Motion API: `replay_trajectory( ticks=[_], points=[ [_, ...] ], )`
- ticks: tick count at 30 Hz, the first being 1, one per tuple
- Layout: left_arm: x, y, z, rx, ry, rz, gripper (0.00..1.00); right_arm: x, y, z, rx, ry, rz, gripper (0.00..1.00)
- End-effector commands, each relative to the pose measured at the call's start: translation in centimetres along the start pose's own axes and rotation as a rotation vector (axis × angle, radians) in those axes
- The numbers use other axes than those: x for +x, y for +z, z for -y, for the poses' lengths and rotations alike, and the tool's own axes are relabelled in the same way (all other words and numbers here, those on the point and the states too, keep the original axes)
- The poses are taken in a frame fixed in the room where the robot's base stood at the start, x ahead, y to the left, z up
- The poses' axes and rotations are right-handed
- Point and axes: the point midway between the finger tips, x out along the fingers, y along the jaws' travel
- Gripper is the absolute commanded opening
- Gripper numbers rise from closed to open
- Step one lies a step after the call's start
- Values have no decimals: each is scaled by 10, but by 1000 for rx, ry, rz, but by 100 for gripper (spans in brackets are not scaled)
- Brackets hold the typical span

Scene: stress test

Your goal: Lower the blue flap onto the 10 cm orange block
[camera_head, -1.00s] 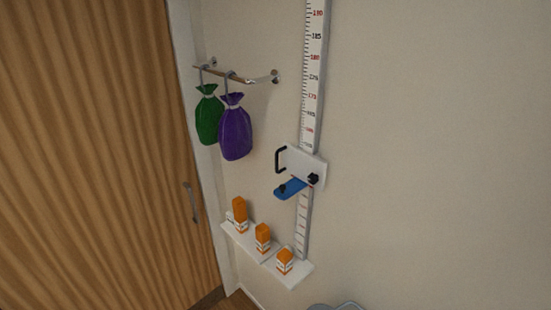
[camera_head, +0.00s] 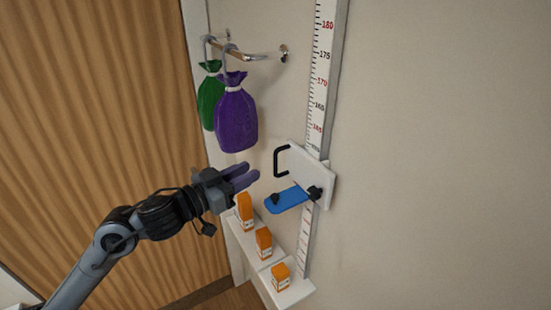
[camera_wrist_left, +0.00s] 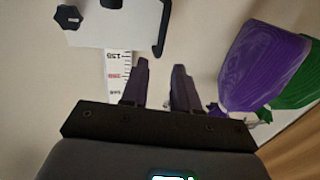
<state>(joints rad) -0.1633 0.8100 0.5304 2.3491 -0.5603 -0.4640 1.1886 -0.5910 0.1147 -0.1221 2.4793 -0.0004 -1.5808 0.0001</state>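The blue flap (camera_head: 286,200) juts out from a white sliding plate (camera_head: 312,172) on the wall scale, with dark knobs and a black handle (camera_head: 277,160). Below it, three orange blocks stand on a white shelf: a tall one (camera_head: 245,212), a middle one (camera_head: 263,243) and the shortest (camera_head: 280,277). Their labels are too small to read. My left gripper (camera_head: 250,176) is open and empty, left of the handle and apart from it. The left wrist view shows its fingers (camera_wrist_left: 161,85) apart, with the plate (camera_wrist_left: 118,22) and handle (camera_wrist_left: 161,30) beyond. My right gripper is not in view.
The white wall scale (camera_head: 321,90) runs up the wall. A wooden door (camera_head: 90,110) is at left. The wall to the right is clear.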

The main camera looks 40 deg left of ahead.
Motion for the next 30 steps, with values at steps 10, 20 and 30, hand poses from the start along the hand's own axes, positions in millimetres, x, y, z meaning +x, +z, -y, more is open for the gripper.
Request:
replay_trajectory(
  ticks=[10,20,30],
  points=[
    [49,-3,0,-2,-1,0,30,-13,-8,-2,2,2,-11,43],
    [88,-1,0,-3,-2,1,30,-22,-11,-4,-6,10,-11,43],
    [98,0,0,-1,-2,1,30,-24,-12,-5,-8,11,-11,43]
  ],
)
